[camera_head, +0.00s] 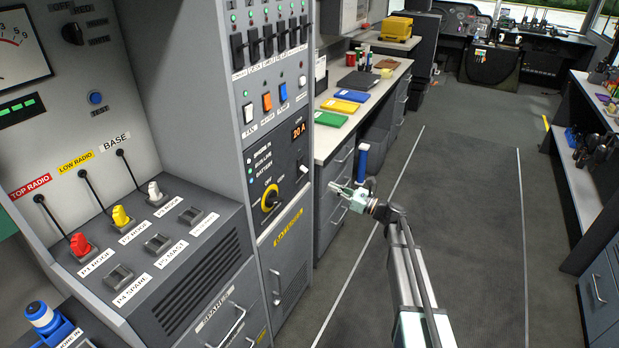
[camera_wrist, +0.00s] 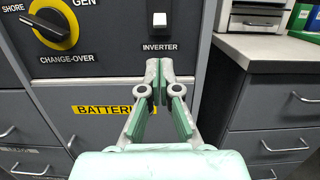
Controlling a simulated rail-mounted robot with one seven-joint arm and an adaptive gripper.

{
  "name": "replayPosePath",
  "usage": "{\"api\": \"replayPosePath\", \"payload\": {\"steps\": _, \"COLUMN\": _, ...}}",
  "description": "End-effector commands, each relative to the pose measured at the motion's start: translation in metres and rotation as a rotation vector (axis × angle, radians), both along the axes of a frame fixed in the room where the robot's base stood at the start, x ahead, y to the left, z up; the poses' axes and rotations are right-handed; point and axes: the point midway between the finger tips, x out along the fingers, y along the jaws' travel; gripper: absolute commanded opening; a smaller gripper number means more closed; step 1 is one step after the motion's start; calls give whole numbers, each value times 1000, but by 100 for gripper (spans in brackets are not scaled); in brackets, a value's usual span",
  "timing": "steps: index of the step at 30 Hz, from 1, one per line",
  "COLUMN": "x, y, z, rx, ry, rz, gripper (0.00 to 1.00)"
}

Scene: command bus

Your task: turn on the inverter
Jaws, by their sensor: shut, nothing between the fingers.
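The inverter switch (camera_wrist: 159,20) is a small white rocker on a dark panel in the wrist view, with the label INVERTER (camera_wrist: 160,47) just below it. In the head view the switch (camera_head: 303,169) is a small pale spot at the panel's right edge. My gripper (camera_wrist: 160,70) is shut and empty. In the wrist view its tips appear just below the label; I cannot tell the exact gap to the panel. In the head view my gripper (camera_head: 343,190) is right of the panel and a little lower than the switch.
A yellow-and-black change-over knob (camera_wrist: 48,24) sits left of the switch; it also shows in the head view (camera_head: 269,198). A drawer cabinet (camera_wrist: 280,110) stands to the right. The aisle floor (camera_head: 440,190) is clear.

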Motion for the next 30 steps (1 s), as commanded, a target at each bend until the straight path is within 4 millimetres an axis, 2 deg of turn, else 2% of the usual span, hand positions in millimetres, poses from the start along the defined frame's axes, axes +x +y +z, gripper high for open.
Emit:
{"api": "replayPosePath", "payload": {"steps": 12, "x": 0, "y": 0, "z": -1, "rx": 4, "ry": 25, "rz": 3, "gripper": 0}}
{"api": "replayPosePath", "payload": {"steps": 17, "x": 3, "y": 7, "z": 0, "rx": 4, "ry": 24, "rz": 4, "gripper": 0}}
{"api": "replayPosePath", "payload": {"steps": 30, "x": 30, "y": 68, "z": 11, "rx": 3, "ry": 23, "rz": 4, "gripper": 0}}
